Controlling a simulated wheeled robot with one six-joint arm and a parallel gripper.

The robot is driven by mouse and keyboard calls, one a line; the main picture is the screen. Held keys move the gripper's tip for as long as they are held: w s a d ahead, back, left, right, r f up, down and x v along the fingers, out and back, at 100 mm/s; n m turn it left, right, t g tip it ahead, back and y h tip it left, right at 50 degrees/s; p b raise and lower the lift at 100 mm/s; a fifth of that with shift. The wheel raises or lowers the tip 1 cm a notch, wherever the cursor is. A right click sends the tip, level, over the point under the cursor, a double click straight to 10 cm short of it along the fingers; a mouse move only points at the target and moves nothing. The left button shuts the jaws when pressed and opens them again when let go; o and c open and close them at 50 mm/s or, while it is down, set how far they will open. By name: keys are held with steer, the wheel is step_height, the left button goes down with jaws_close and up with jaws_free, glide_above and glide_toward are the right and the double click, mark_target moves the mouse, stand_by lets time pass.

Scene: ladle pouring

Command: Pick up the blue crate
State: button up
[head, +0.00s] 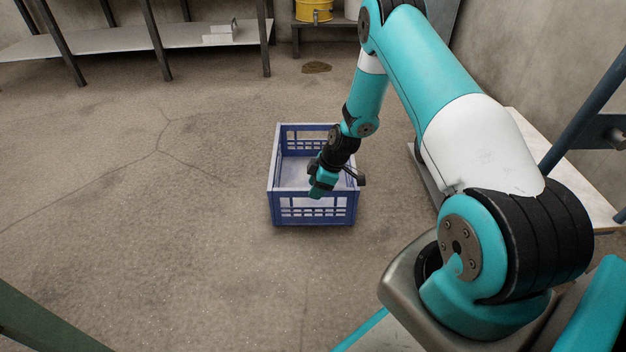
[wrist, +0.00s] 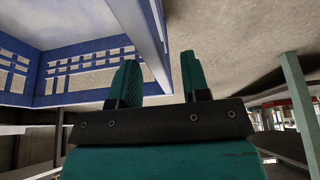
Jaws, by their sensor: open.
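The blue crate (head: 314,212) stands upright on the concrete floor in the middle of the head view, with slotted walls and an open top. It looks empty where its inside shows. My gripper (head: 322,187) is over the crate's near right part, close to the rim, and hides part of it. In the wrist view the crate's wall (wrist: 85,62) fills the left side. My gripper's two teal fingers (wrist: 158,80) are apart there, with the crate's blue rim running between them. I cannot tell whether either finger touches the rim.
A metal shelf (head: 110,42) stands along the back left wall. A yellow bucket (head: 314,11) sits on a low stand at the back. A pale-topped table (head: 570,175) is on the right, near my arm. The floor left of the crate is clear.

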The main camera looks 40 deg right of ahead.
steer(key=b+x, duration=0.2)
steer(key=x, duration=0.1)
steer(key=shift+w+a+f, duration=0.1)
steer(key=shift+w+f, duration=0.05)
steer(key=shift+f, duration=0.2)
steer(key=shift+c, duration=0.4)
jaws_close()
stand_by(0.6)
